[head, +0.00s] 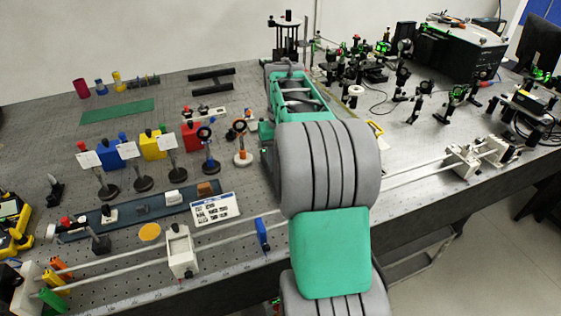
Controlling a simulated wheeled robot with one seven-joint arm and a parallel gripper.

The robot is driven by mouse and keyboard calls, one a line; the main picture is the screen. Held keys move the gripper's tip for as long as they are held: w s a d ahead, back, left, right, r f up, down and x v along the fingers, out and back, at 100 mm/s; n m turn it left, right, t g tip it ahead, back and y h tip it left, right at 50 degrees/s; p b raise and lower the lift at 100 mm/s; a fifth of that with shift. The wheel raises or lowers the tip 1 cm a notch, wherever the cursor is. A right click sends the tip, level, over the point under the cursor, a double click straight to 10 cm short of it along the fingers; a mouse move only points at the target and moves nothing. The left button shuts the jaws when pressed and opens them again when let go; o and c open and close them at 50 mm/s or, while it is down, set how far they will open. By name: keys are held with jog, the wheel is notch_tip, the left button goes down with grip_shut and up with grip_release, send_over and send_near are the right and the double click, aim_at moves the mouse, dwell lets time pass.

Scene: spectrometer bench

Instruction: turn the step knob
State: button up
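My grey and green arm reaches up through the middle of the head view, from the bottom edge toward the back of the bench. My gripper's fingers cannot be made out; they are hidden by the arm itself or out of sight. I cannot pick out the step knob with certainty.
The perforated bench (60,135) holds several filter posts and mounts on the left. Two rails with a white carriage (180,252) run along the front. Optics and a black instrument box (460,50) crowd the right. A green mat (118,111) lies at the back left.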

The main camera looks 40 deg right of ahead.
notch_tip(320, 180, up, 8)
jog(key=shift+f, duration=0.1)
dwell(0.4)
